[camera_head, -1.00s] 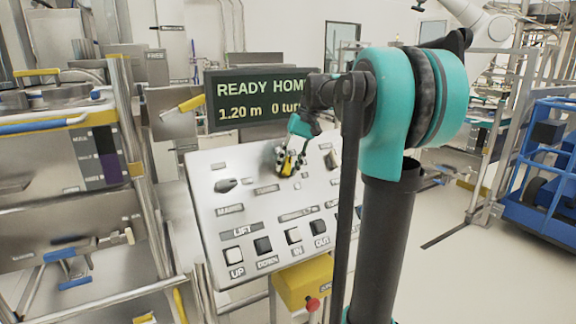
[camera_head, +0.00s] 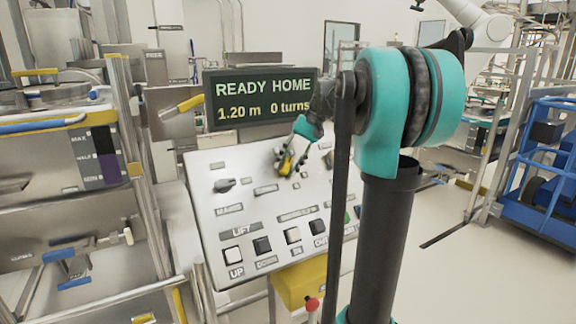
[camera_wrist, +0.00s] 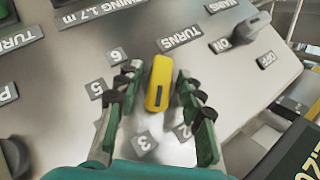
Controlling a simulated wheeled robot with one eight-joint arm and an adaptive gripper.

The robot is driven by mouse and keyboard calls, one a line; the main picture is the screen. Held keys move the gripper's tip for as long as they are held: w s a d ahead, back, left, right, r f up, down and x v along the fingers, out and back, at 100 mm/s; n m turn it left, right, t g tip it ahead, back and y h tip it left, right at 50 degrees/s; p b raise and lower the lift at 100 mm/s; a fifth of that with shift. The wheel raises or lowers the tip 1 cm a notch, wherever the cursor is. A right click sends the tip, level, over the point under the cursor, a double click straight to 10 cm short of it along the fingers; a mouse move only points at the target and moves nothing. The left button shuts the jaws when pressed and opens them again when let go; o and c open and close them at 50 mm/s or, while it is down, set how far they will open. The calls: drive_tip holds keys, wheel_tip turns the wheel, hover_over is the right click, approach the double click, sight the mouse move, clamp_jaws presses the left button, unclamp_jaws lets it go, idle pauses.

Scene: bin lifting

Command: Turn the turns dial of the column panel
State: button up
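The yellow turns dial (camera_wrist: 158,85) is in the middle of the wrist view, beside the TURNS label (camera_wrist: 181,38). Number plates, with 6, 5, 3 and 2 readable, lie around it. My gripper (camera_wrist: 158,74) is open, one green finger on each side of the dial; narrow gaps show at the fingertips. In the head view my gripper (camera_head: 289,155) is at the upper middle of the sloped column panel (camera_head: 212,208). The yellow dial (camera_head: 286,164) shows partly between the fingers there. The display (camera_head: 262,98) reads READY HOME, 1.20 m, 0 turns.
A grey ON/OFF knob (camera_wrist: 240,32) is right of the dial in the wrist view. In the head view, several push buttons line the panel's lower part, including UP (camera_head: 232,255). A red knob (camera_head: 312,303) stands below. My arm hides the panel's right side.

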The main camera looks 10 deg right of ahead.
drive_tip(key=shift+r, duration=0.1)
drive_tip(key=v, duration=1.1)
drive_tip(key=shift+d+r, duration=0.25)
drive_tip(key=shift+r, duration=0.05)
